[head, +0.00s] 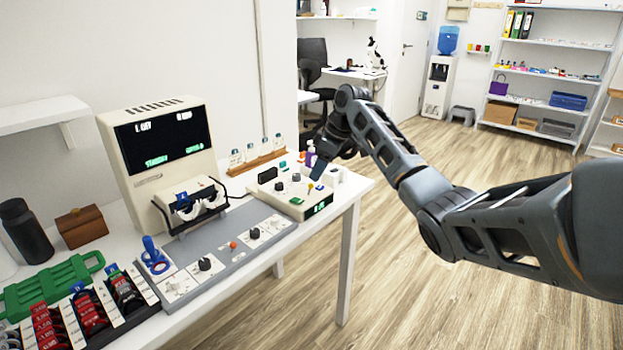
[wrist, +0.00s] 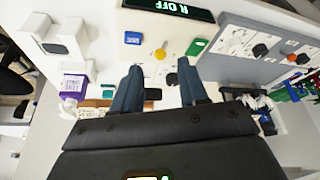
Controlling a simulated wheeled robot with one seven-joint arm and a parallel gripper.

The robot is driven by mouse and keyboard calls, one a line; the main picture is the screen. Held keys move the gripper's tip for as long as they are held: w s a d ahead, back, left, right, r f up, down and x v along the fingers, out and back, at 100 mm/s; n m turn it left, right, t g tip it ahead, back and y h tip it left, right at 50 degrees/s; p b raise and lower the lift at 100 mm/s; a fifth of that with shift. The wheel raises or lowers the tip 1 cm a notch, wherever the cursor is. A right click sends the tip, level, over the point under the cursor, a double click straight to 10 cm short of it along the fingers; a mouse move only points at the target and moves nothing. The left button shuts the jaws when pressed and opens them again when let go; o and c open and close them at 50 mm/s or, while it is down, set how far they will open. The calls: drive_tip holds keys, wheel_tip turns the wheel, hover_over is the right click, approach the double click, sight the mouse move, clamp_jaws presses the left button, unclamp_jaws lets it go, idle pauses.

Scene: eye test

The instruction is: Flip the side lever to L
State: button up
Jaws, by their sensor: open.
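A cream control box (head: 268,197) stands at the right end of the table. Its small display (wrist: 170,8) reads "R OFF" in the wrist view. Its top carries a yellow knob or lever (wrist: 160,53), a blue button (wrist: 133,38), a green button (wrist: 196,46) and dark knobs. Which of these is the side lever I cannot tell for sure. My gripper (wrist: 160,72) is open over the box, its two dark fingers apart. In the head view my gripper (head: 319,170) is at the box's right part. A black part (wrist: 153,94) shows between the fingers, partly hidden.
A purple bottle (wrist: 73,84) and white blocks (wrist: 68,38) are near the gripper. Floor on the right is free.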

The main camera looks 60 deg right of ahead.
sight(310, 189)
drive_tip(key=shift+x, duration=2.1)
clamp_jaws()
